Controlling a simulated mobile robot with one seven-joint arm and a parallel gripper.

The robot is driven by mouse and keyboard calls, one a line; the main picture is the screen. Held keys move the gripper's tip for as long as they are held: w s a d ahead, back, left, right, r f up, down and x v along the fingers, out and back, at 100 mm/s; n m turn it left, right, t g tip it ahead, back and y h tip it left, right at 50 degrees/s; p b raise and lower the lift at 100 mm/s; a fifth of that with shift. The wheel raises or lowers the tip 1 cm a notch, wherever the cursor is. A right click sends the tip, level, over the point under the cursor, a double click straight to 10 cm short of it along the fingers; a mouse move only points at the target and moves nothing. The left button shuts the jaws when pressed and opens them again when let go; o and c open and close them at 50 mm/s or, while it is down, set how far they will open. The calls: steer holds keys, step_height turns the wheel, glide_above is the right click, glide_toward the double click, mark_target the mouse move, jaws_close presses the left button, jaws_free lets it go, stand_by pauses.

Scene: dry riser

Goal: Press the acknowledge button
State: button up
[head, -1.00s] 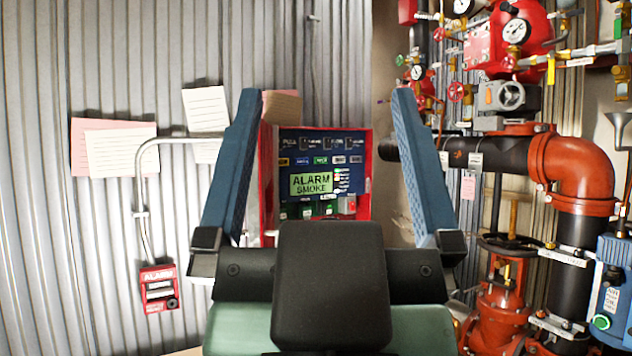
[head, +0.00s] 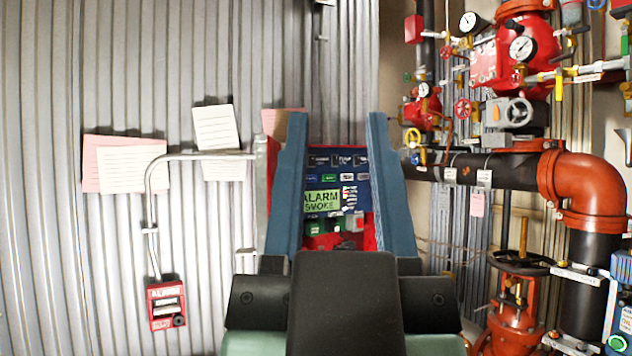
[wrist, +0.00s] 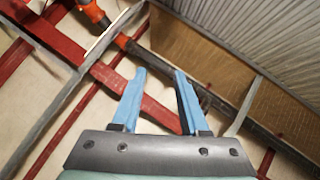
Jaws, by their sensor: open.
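The red alarm panel (head: 368,233) hangs on the corrugated wall in the head view. Its blue face carries a lit green "ALARM SMOKE" display (head: 322,201) and small labels. Below the display are small green and red buttons or modules, too small to read, so I cannot tell which is the acknowledge button. My gripper (head: 337,118) is in front of the panel, fingers apart and empty, covering the panel's sides and lower part. In the wrist view my gripper (wrist: 160,72) shows open with nothing between the fingers; the panel is not in that view.
A red alarm pull box (head: 166,305) is on the wall at left, joined by a grey conduit (head: 152,205). Paper notes (head: 135,168) hang above it. Orange and black pipework (head: 585,190) with valves and gauges fills the right. Red beams (wrist: 75,125) cross the wrist view.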

jaws_close()
stand_by(1.2)
